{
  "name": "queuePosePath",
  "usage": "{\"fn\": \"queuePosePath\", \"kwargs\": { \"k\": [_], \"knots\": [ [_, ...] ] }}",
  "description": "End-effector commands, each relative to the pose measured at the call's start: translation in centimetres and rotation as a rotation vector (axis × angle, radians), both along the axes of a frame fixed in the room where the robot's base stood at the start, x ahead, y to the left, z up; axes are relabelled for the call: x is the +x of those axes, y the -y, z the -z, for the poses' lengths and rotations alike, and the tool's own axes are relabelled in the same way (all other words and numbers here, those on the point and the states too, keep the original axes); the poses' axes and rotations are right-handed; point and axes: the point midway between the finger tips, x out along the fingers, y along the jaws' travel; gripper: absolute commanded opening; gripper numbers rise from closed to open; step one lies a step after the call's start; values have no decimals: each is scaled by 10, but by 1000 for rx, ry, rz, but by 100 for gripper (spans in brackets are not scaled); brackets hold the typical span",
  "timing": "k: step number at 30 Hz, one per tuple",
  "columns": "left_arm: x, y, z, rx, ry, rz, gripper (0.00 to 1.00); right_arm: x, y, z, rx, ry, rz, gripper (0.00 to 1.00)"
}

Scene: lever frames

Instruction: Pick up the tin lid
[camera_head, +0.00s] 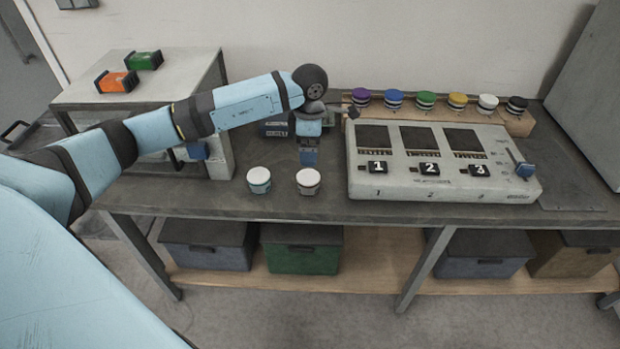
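Two small round tins with pale tops stand near the front of the workbench. The left tin (258,181) has a teal band, and the right tin (308,182) has a darker side. Their pale tops look like lids, but I cannot tell which one is the tin lid. My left gripper (308,158) points down just behind the right tin in the picture. Its fingers are small and seen from behind the arm, so I cannot tell if they are open or touching the tin. My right gripper is not in view.
Orange (117,82) and green (144,60) blocks lie on a side table (85,98).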

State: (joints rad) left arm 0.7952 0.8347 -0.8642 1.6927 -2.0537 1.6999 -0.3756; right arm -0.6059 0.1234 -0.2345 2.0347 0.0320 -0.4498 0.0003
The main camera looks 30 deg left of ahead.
Motion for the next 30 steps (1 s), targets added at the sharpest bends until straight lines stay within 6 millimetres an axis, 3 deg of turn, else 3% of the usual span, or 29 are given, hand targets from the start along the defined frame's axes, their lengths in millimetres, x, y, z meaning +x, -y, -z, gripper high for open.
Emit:
{"fn": "queuePosePath", "kwargs": {
  "k": [3,7,14,24,30],
  "knots": [
    [0,0,26,-2,-3,-1,94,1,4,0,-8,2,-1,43],
    [0,0,47,-3,-2,-1,94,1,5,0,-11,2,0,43],
    [1,-1,64,-4,0,0,94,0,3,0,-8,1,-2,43],
    [4,-7,108,-5,0,0,94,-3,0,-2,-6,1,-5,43],
    [5,-7,111,-4,1,0,94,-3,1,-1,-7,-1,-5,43]
  ]
}}
